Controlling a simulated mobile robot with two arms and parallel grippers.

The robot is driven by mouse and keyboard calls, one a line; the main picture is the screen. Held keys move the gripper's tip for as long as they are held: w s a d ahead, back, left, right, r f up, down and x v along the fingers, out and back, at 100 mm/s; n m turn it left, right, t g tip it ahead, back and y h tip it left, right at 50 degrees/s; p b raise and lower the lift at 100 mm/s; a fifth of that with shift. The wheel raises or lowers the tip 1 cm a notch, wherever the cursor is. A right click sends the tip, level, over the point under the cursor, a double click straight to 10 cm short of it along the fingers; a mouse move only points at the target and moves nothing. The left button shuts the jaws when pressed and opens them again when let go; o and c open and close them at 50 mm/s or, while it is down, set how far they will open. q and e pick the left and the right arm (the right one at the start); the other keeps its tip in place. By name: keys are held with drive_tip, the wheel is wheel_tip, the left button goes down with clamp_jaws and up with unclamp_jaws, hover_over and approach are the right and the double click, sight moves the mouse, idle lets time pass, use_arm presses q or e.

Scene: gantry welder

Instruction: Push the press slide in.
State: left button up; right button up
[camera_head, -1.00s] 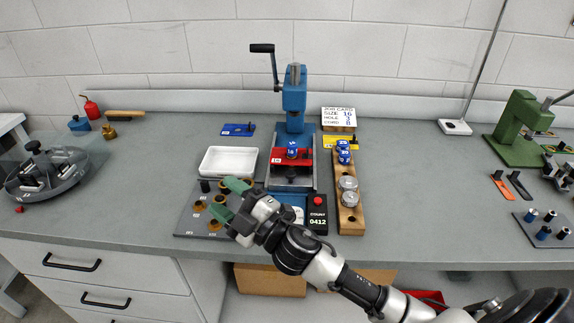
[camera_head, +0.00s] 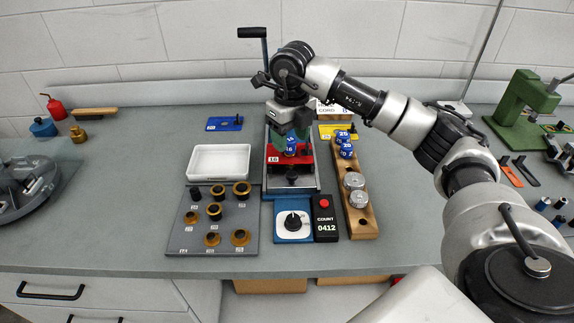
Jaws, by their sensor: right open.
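The blue press (camera_head: 268,205) stands at the middle of the bench, its upper part mostly hidden behind my right arm. Its red slide (camera_head: 275,160) is marked 16 and carries a blue labelled piece (camera_head: 291,150). A dark knob (camera_head: 291,179) is in front of the slide. My right gripper (camera_head: 290,137) is open and points down, its green fingers at the blue piece on the slide. I cannot tell whether the fingers touch it. My left gripper is not in view.
A grey board (camera_head: 180,243) with brass rings and a white tray (camera_head: 219,162) are left of the press. A counter box (camera_head: 325,232) and a wooden rack (camera_head: 365,229) with blue and silver pieces are right of it. The front bench edge is clear.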

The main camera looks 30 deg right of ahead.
sight(292, 173)
wheel_tip(292, 173, down, 11)
drive_tip(key=shift+s+d+r+p, duration=0.1)
drive_tip(key=shift+d+r+p, duration=0.1)
drive_tip(key=shift+p, duration=0.55)
clamp_jaws()
